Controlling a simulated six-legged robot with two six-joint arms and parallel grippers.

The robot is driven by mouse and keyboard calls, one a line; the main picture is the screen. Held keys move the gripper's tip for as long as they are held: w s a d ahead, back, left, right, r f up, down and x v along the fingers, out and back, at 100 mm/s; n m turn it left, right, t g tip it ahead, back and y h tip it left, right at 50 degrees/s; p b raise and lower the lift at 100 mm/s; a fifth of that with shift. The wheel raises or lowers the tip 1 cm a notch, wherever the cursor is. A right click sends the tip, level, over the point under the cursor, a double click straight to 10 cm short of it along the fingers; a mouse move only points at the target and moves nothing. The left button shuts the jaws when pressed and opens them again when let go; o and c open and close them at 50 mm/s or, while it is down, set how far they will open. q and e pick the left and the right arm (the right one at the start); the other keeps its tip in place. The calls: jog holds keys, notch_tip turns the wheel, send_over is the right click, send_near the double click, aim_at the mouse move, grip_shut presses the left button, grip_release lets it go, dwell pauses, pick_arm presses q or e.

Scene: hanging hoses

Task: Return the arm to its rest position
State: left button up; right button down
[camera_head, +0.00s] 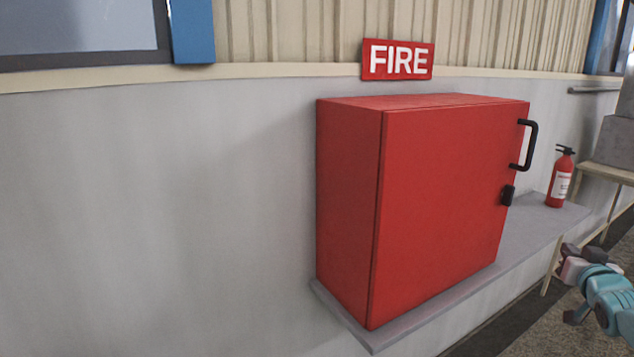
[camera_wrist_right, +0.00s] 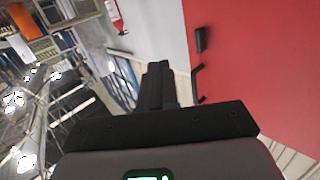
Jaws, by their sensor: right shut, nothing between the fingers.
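My right gripper (camera_head: 567,252) shows at the lower right of the head view, on a teal and grey arm. It is apart from the red cabinet and lower than the cabinet's handle. In the right wrist view its dark fingers (camera_wrist_right: 157,85) are together, with nothing between them. My left gripper is in neither view.
A red fire cabinet (camera_head: 440,190) with a black handle (camera_head: 531,145) and latch (camera_head: 507,195) stands shut on a grey ledge (camera_head: 535,232). A fire extinguisher (camera_head: 560,180) stands right of it on the ledge. A FIRE sign (camera_head: 398,60) hangs above. Floor (camera_head: 540,325) shows at lower right.

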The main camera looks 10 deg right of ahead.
jog(key=w+a+f+n+g+y+p, duration=0.15)
jog(key=a+f+g+y+p, duration=0.4)
jog(key=a+f, duration=1.7)
jog(key=s+a+f+g+y, duration=0.2)
jog(key=s+a+f+y, duration=0.25)
jog(key=a+f, duration=0.5)
jog(key=s+a+f+n+g+y+p, duration=0.1)
jog(key=s+a+f+g+p, duration=0.1)
jog(key=s+a, duration=0.7)
jog(key=s+a+f+n+g+p, duration=0.1)
jog(key=s+a+f+g+p, duration=0.1)
jog(key=s+a+g, duration=0.3)
jog(key=s+a, duration=0.4)
jog(key=s, duration=0.7)
jog(key=shift+s+f+y, duration=0.2)
jog(key=shift+f+y, duration=0.05)
jog(key=shift+y, duration=0.15)
